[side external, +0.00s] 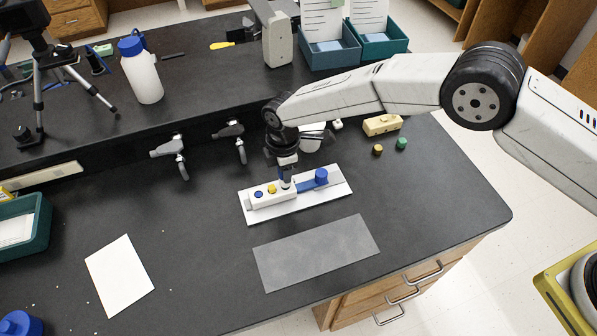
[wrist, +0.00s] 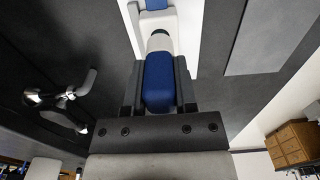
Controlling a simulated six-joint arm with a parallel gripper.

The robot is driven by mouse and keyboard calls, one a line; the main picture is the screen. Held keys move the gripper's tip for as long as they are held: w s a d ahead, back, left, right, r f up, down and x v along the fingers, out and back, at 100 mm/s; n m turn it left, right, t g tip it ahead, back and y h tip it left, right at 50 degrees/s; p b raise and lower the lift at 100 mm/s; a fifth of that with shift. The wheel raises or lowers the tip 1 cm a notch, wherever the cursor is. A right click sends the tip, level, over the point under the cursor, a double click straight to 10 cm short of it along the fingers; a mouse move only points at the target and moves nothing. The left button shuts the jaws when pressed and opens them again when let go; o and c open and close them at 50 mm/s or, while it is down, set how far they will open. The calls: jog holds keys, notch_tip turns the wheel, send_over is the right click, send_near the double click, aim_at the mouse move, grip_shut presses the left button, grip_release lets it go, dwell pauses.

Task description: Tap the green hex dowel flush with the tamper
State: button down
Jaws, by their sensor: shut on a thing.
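My gripper (side external: 287,172) points down over the cream block (side external: 264,200) on the white board (side external: 335,193). In the wrist view its fingers (wrist: 159,85) are shut on the tamper (wrist: 158,80), a blue handle with a pale head (wrist: 160,44) pointing at the block. The head is at or just above the block's right part; contact cannot be told. A blue dowel (side external: 258,194) and a yellow dowel (side external: 272,188) show in the block. A dark greenish edge shows by the head in the wrist view; no green dowel is clear there. A small green piece (side external: 402,143) stands on the bench behind right.
A blue bar with a round blue knob (side external: 321,176) lies right of the block on the board. A grey mat (side external: 315,253) lies in front. A small brown-yellow piece (side external: 377,149) and a cream block (side external: 382,124) stand behind right. Grey taps (side external: 170,148) stand left.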

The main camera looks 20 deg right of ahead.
jog(key=shift+f, duration=0.55)
jog(key=shift+r, duration=1.1)
jog(key=shift+f, duration=0.1)
dwell(0.4)
jog(key=shift+f, duration=1.15)
jog(key=shift+r, duration=1.1)
